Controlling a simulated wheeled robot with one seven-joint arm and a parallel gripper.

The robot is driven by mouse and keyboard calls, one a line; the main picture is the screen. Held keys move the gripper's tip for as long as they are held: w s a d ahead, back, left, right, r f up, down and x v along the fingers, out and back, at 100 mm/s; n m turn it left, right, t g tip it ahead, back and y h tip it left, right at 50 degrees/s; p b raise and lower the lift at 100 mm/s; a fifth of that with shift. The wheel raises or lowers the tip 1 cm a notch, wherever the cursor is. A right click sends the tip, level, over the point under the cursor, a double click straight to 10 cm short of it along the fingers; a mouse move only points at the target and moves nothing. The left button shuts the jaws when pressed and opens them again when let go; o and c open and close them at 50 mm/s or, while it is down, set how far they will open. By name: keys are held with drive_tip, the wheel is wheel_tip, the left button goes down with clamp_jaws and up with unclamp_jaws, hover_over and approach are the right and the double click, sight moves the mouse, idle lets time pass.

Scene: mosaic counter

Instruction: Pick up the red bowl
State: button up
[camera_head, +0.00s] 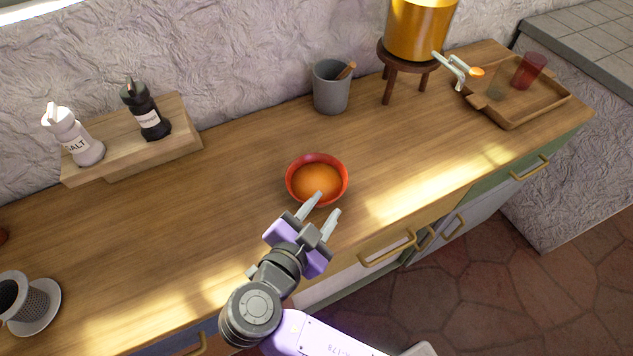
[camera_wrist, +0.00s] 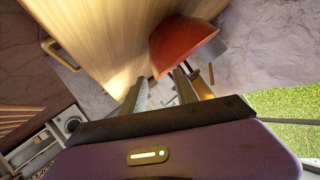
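The red bowl (camera_head: 290,184) stands upright on the wooden counter, near its front edge, with an orange inside. In the wrist view the bowl (camera_wrist: 183,44) shows its outer side just beyond the fingertips. My gripper (camera_head: 326,204) is open, its two grey fingers apart and nothing between them. In the head view one fingertip overlaps the bowl's near rim and the other is to the right of it. In the wrist view the gripper (camera_wrist: 160,82) has the bowl ahead of the right finger. I cannot tell whether a finger touches the bowl.
A grey cup (camera_head: 331,92) stands behind the bowl. A brown stool (camera_head: 403,66) bears a golden pot (camera_head: 420,28). A wooden tray (camera_head: 535,105) is at the right. Shakers (camera_head: 150,118) stand on a wooden riser (camera_head: 150,150) at the left. The counter (camera_head: 215,205) is clear left of the bowl.

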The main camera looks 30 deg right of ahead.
sight(342, 187)
drive_tip(key=shift+x, duration=1.1)
drive_tip(key=p+x, duration=0.1)
drive_tip(key=x, duration=0.1)
drive_tip(key=p+x, duration=0.1)
drive_tip(key=x, duration=0.1)
drive_tip(key=shift+s+d, duration=0.2)
drive_tip(key=shift+d, duration=0.05)
drive_tip(key=shift+w+d+f, duration=0.2)
drive_tip(key=shift+w+d, duration=0.05)
drive_tip(key=shift+d, duration=0.05)
clamp_jaws()
drive_tip(key=shift+s+f, duration=0.1)
